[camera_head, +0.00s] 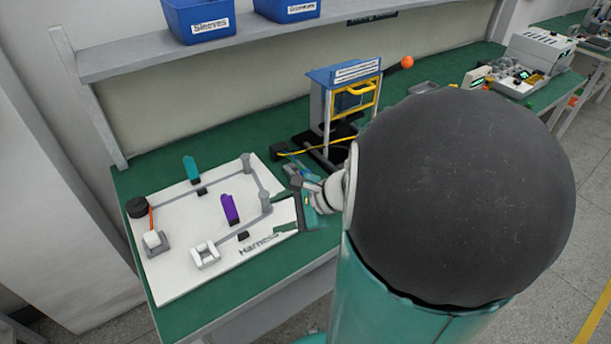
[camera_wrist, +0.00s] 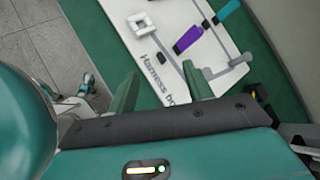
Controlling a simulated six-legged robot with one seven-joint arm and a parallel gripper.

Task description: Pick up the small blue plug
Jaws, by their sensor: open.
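I cannot make out a small blue plug clearly in either view. The nearest blue thing is a blue part (camera_head: 347,98) inside the yellow frame of the blue-topped stand. My gripper (camera_wrist: 163,88) is open, with its two green fingers wide apart and nothing seen between them. In the head view my gripper (camera_head: 303,205) is over the right edge of the white harness board (camera_head: 180,272), and my arm hides part of the bench behind it. A black connector (camera_head: 279,151) with a yellow cable lies near the stand.
The board carries a teal clip (camera_head: 192,169), a purple clip (camera_head: 230,209), white holders and grey posts. The blue-topped stand (camera_head: 343,72) rises behind my gripper. Blue bins (camera_head: 199,20) sit on a shelf above. The green bench (camera_head: 235,130) is clear behind the board.

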